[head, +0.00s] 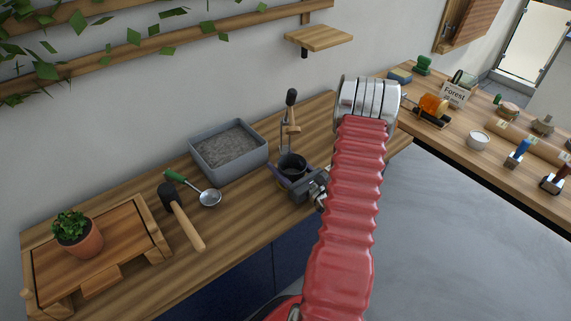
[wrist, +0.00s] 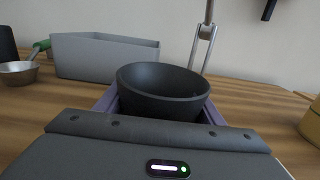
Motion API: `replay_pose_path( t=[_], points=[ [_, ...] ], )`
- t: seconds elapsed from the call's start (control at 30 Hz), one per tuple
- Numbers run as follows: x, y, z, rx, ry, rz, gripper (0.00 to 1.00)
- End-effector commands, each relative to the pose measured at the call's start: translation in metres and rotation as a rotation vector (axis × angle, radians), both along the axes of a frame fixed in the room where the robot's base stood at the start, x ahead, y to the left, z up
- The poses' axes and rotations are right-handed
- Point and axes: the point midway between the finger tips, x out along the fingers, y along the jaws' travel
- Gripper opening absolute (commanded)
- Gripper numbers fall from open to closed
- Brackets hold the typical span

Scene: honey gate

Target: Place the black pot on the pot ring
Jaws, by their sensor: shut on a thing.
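The black pot (head: 292,163) is a small round bowl, upright, at the right part of the near bench in the head view. It also shows in the wrist view (wrist: 165,92), mouth up, its inside looking empty. My gripper (head: 291,177) is shut on the pot, with a purple-grey finger along each side. Whether the pot touches the bench is hidden by my gripper. I cannot make out a pot ring for certain.
A grey bin of soil (head: 228,167) stands left of the pot. A green-handled ladle (head: 207,198), a mallet (head: 187,222) and a plant pot (head: 78,240) on a wooden board (head: 125,235) lie further left. A wall shelf (head: 318,38) hangs above; another bench (head: 465,135) is at right.

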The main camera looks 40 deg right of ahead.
Motion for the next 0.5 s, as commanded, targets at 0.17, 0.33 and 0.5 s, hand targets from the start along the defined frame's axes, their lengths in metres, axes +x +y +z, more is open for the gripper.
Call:
replay_pose_path(
  t=[0.17,0.33,0.5],
  points=[
    [-0.0019,-0.0004,-0.0168,0.009,0.033,-0.009,0.72],
    [-0.0016,-0.0009,-0.0166,0.008,0.033,-0.010,0.80],
    [-0.0015,-0.0013,-0.0165,0.008,0.033,-0.011,0.80]
  ],
)
